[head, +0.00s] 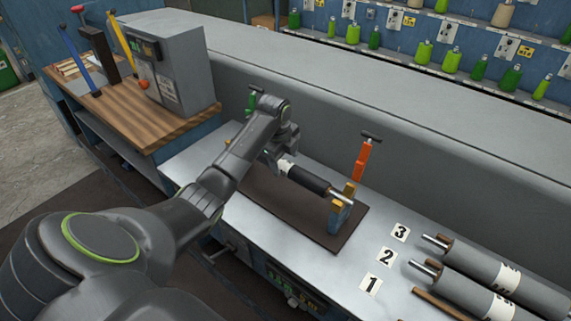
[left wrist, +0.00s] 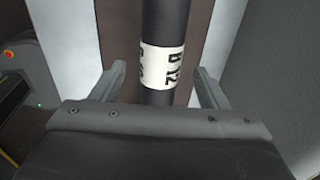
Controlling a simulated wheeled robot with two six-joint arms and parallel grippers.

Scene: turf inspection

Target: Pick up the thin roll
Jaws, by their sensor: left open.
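The thin roll (head: 308,179) is dark with a white label and a metal shaft end. It lies above a brown mat (head: 270,207), its near end resting on a blue and yellow support (head: 340,212). My left gripper (head: 282,158) is over the roll's far part and hides that end in the head view. In the left wrist view the roll (left wrist: 168,22) runs between the two spread fingers (left wrist: 158,70), with its printed white label (left wrist: 162,66) between them. The fingers look apart from the roll. My right gripper is not in view.
An orange clamp (head: 362,160) and a green clamp (head: 252,102) stand along the bench's back. Thicker grey rolls (head: 475,263) lie at right beside number cards (head: 387,257). A grey control box (head: 170,75) stands on the wooden top at left.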

